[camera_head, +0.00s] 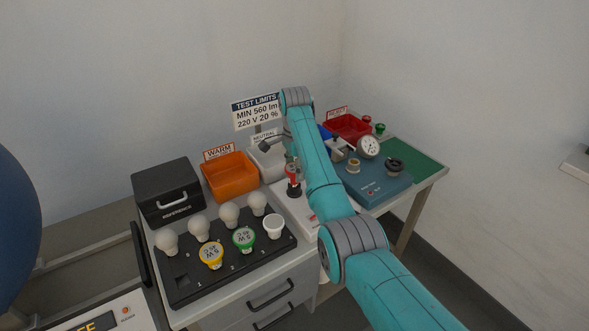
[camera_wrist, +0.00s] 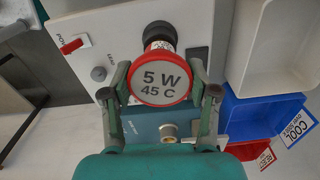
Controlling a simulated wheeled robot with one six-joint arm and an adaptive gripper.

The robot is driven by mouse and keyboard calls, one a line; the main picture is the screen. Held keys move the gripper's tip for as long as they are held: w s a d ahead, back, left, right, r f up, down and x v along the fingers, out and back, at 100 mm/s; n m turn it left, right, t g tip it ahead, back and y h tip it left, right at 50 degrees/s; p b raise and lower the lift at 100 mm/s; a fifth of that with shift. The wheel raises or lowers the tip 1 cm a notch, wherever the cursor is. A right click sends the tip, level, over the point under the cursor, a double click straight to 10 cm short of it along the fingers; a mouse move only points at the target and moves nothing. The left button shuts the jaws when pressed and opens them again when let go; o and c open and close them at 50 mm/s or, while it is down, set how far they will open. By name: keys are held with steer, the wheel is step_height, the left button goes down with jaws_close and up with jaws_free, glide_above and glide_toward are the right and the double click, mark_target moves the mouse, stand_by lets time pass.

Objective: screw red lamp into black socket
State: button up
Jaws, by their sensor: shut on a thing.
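The red lamp (camera_wrist: 162,80) shows its round cap, marked "5 W 45 C", to the wrist camera. My gripper (camera_wrist: 160,74) is shut on it, one finger on each side of the red rim. The black socket (camera_wrist: 160,34) shows just beyond the lamp, on a pale panel. In the head view the red lamp (camera_head: 292,169) stands roughly upright over the black socket (camera_head: 293,191). The two look in line and touching, but the cap hides the joint in the wrist view, so I cannot tell how deep the lamp sits.
A black rack (camera_head: 180,285) holds several bulbs at the front left. An orange bin (camera_head: 231,177) and a black box (camera_head: 166,188) stand behind it. A blue unit (camera_head: 375,188) with a gauge (camera_head: 369,146) lies right of my arm. A red switch (camera_wrist: 75,45) is on the pale panel.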

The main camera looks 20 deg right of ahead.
steer(key=m, duration=0.4)
steer(key=shift+s+f+m, duration=0.1)
steer(key=shift+m, duration=0.2)
steer(key=m, duration=1)
steer(key=shift+f+m, duration=0.1)
steer(key=shift+m, duration=0.3)
steer(key=o, duration=1)
